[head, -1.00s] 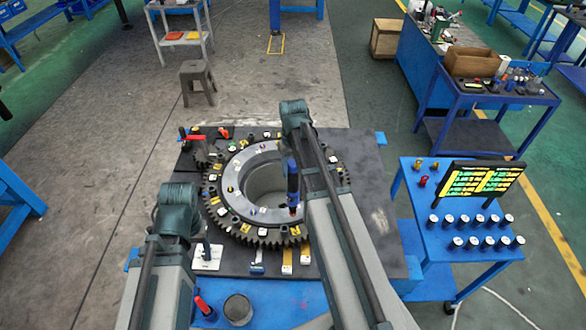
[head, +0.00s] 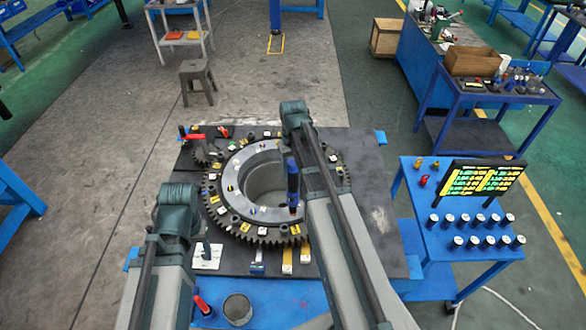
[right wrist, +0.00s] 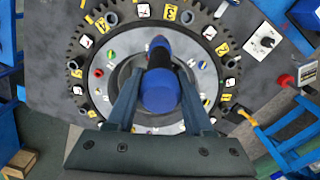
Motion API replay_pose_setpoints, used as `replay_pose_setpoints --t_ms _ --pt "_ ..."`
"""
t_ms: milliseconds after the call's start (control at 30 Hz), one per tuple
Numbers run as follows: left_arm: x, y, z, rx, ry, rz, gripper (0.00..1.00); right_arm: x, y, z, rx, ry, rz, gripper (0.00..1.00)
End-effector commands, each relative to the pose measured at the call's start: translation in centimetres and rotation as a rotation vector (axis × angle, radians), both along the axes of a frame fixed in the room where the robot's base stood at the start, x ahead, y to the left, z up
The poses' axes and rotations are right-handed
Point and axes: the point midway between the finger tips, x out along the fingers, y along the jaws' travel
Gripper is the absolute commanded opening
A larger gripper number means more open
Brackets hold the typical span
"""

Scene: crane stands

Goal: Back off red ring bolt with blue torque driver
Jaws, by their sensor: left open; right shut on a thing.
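The blue torque driver (head: 293,182) stands roughly upright over the near right part of the pale inner ring. In the right wrist view the driver (right wrist: 160,92) is between the fingers of my right gripper (right wrist: 158,105), which is shut on it. The driver hides what is under its tip, so I cannot tell whether it touches a bolt. A red ring bolt (right wrist: 97,73) shows on the inner ring, left of the driver in that view and apart from it. My left gripper (head: 205,240) is open near the white card; its fingers are mostly hidden by my wrist.
The toothed outer ring (head: 262,237) carries several yellow and white labels on a dark plate (head: 365,190). A cup (head: 238,308) stands at the front edge. A blue side table (head: 425,207) holds several cylinders and a lit board (head: 482,179).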

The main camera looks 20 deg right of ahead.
Motion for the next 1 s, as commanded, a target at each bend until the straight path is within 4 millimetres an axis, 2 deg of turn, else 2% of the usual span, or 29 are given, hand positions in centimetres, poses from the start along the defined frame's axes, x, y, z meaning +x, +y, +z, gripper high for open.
replay_pose_setpoints --t_ms 667,1000 --pt "0.0 0.0 -1.3 0.000 0.000 0.000 0.62 0.0 0.0 -1.3 0.000 0.000 0.000 0.00" --pt "0.0 0.0 -1.3 0.000 0.000 0.000 0.62 0.0 0.0 -1.3 0.000 0.000 0.000 0.00"
